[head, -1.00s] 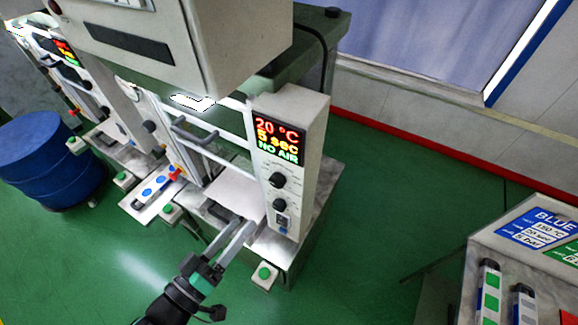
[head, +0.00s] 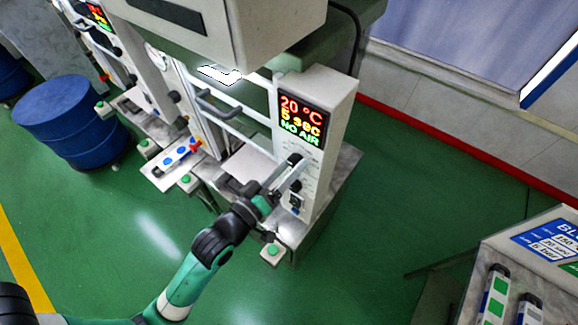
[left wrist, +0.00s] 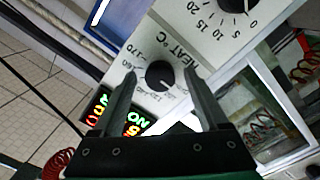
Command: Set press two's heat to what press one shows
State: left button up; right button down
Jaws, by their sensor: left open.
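The near press has a pale control box (head: 335,115) whose display (head: 302,118) reads 20 °C, 5 sec, NO AIR. Black knobs sit below it. In the left wrist view the HEAT °C knob (left wrist: 160,75) shows between my finger ends; its scale is partly covered. My left gripper (head: 293,172) is open at the knobs, with its fingers either side of that knob; I cannot tell if they touch it. Another press's display (head: 97,15) shows at the far upper left, too small to read. My right gripper is not in view.
A second knob (left wrist: 233,3) marked 0 to 20 sits beside the heat knob. A blue drum (head: 68,118) stands at left. A sign headed BLUE (head: 550,240) and marker-like sticks stand at the right.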

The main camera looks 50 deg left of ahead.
pick_arm(q)
grip_shut()
dwell(0.3)
jog(key=shift+m, duration=0.3)
jog(key=m+p, duration=0.2)
jog(key=m, duration=0.1)
jog(key=shift+r, duration=0.1)
jog(key=m+p, duration=0.2)
jog(key=m, duration=0.2)
jog(key=shift+m, duration=0.4)
jog(key=m+p, duration=0.2)
jog(key=m, duration=0.2)
jog(key=shift+g, duration=0.3)
jog(key=m+p, duration=0.1)
jog(key=m, duration=0.4)
jog(key=shift+p, duration=0.3)
jog(key=shift+a, duration=0.1)
